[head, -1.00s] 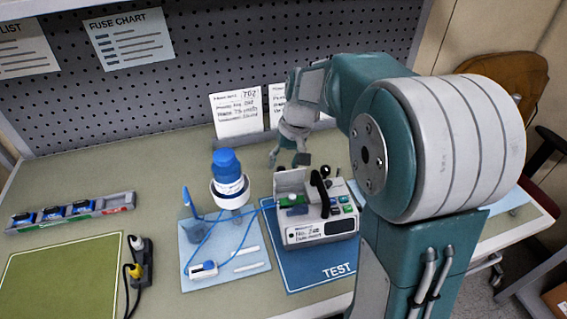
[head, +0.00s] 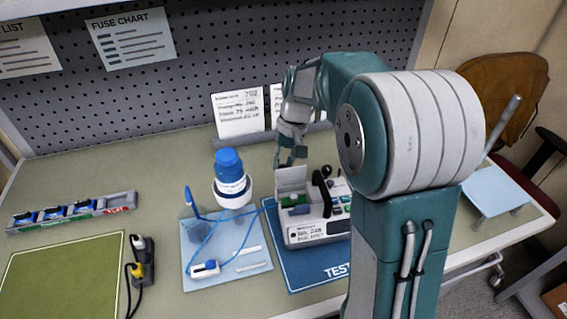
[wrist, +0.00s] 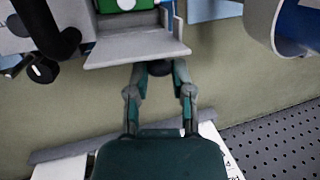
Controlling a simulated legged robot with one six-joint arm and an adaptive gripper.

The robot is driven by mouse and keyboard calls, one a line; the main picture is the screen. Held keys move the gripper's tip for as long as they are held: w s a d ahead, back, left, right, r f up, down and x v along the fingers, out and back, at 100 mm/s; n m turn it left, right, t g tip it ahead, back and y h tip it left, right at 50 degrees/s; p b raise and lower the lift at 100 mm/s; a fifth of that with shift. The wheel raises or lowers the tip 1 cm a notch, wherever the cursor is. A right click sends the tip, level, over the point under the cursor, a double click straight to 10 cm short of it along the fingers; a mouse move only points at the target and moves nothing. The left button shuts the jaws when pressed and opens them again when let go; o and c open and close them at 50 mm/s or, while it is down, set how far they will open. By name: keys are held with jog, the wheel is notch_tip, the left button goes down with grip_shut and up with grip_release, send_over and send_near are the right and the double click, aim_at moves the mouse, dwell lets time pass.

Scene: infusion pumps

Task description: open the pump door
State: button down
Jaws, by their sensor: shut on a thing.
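The white infusion pump (head: 304,234) stands on the blue TEST mat (head: 318,270). My gripper (head: 290,160) is directly behind the door. In the wrist view my gripper (wrist: 159,72) has its fingers at the door's edge, closed in around a small dark piece there. The fingertips are partly hidden by the door, so the exact contact is unclear.
A black handle (head: 321,190) rises from the pump's top. White cards (head: 238,114) stand behind.

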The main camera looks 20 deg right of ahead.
jog(key=shift+w+d+f+g, duration=0.1)
jog(key=shift+w+f+g, duration=0.2)
jog(key=shift+g, duration=0.4)
jog(key=shift+w+a+f+g, duration=0.1)
jog(key=shift+w+g, duration=0.3)
jog(key=shift+g, duration=0.3)
jog(key=shift+w+d+f+g, duration=0.1)
jog(key=shift+w+f+g, duration=0.2)
jog(key=shift+g, duration=0.4)
jog(key=shift+r, duration=0.1)
jog(key=shift+c, duration=2.4)
grip_release()
jog(key=shift+w, duration=0.1)
jog(key=shift+r, duration=0.15)
jog(key=v, duration=1.1)
jog(key=shift+w+d+r, duration=0.2)
jog(key=shift+r, duration=0.05)
